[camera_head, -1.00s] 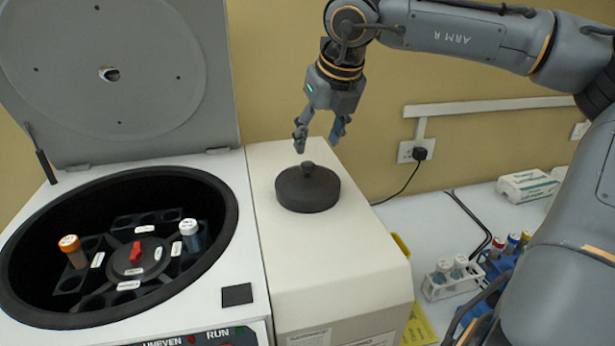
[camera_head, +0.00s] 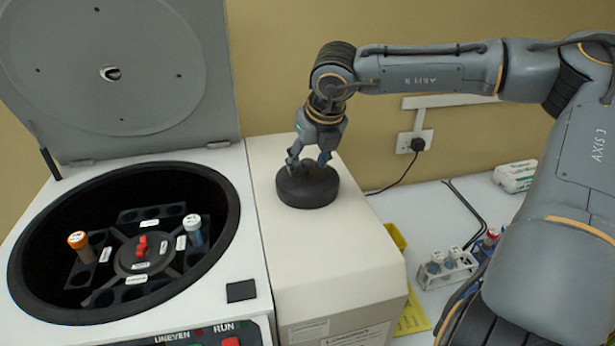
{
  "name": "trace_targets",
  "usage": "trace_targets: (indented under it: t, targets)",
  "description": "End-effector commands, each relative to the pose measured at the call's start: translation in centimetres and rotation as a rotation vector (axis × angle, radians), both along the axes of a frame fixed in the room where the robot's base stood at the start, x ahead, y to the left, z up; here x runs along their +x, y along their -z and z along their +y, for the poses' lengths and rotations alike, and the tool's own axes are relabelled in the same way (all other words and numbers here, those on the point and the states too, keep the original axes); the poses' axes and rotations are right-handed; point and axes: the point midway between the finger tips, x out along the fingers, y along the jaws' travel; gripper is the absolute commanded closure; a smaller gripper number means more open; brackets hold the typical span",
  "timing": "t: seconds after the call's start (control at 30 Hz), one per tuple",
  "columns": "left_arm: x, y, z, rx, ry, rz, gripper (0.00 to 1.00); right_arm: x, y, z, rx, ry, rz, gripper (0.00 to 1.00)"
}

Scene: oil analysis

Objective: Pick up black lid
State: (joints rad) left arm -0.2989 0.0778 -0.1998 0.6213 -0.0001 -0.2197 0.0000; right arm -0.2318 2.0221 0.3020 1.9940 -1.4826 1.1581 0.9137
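The black lid (camera_head: 308,192) is a round disc with a small knob on top. It lies flat on top of the cream box in the middle of the view. My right gripper (camera_head: 307,168) points down at the lid, with its fingers around the knob. The fingers hide most of the knob, and I cannot tell whether they touch or grip it. My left gripper is not in the view.
To the left stands an open centrifuge (camera_head: 255,292) with its cover (camera_head: 110,125) raised. Its rotor holds an orange-capped tube (camera_head: 78,241) and a white-capped tube (camera_head: 192,226). A tube rack (camera_head: 447,271) and a white box (camera_head: 515,177) are on the bench at right.

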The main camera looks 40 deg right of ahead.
Motion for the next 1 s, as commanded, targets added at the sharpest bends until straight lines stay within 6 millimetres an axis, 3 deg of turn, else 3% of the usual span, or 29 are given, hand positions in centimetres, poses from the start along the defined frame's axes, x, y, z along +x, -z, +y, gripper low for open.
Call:
trace_targets:
  t: [0.03,0.23,0.67,0.87,1.0]
  targets:
    - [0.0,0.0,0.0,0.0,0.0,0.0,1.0,0.0,0.0,0.0,0.0,0.0,0.0,0.61]
    - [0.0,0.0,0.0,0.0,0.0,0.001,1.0,0.0,0.0,0.0,0.0,0.0,0.0,1.0]
    - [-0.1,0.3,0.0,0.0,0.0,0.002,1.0,0.1,-0.8,-0.1,-0.003,0.001,-0.002,1.0]
    - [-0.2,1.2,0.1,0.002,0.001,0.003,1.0,0.1,-3.3,0.0,-0.003,0.001,-0.007,1.0]
    - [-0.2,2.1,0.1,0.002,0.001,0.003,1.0,0.1,-6.5,0.0,-0.004,0.002,-0.007,1.0]
